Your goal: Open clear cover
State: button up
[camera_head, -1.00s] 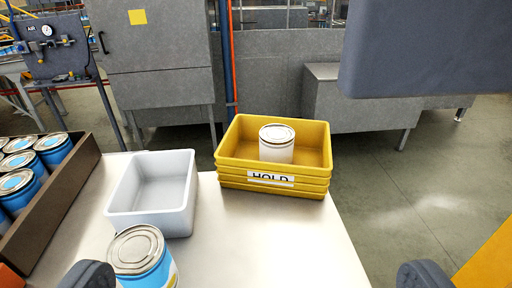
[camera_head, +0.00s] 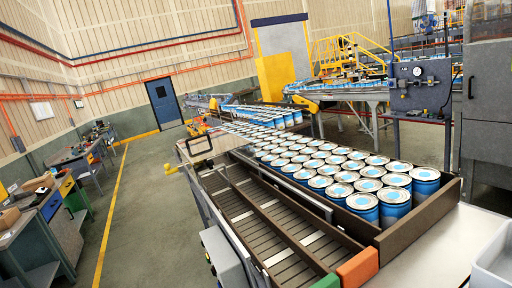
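No clear cover can be made out for certain. A black rectangular frame or handle (camera_head: 198,143) stands at the far left end of the conveyor, with a small yellow part (camera_head: 170,169) beside it. A clear panel near them cannot be told at this size. The conveyor (camera_head: 258,212) has an empty slatted lane on its left side. Blue cans with white and blue lids (camera_head: 368,184) fill the lane on its right. My gripper is out of view.
A green block (camera_head: 327,281) and an orange block (camera_head: 358,268) cap the conveyor's near end. A white bin (camera_head: 496,262) is cut off at right. A grey box (camera_head: 224,258) hangs on the conveyor's left side. Workbenches (camera_head: 40,225) stand at far left, with open floor between.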

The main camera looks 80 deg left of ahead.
aim_at(200, 147)
jog(key=u, duration=2.5)
jog(key=i, duration=0.5)
jog(key=u, duration=0.8)
jog(key=i, duration=2.5)
jog(key=z, duration=0.35)
jog(key=i, duration=0.55)
jog(key=z, duration=0.35)
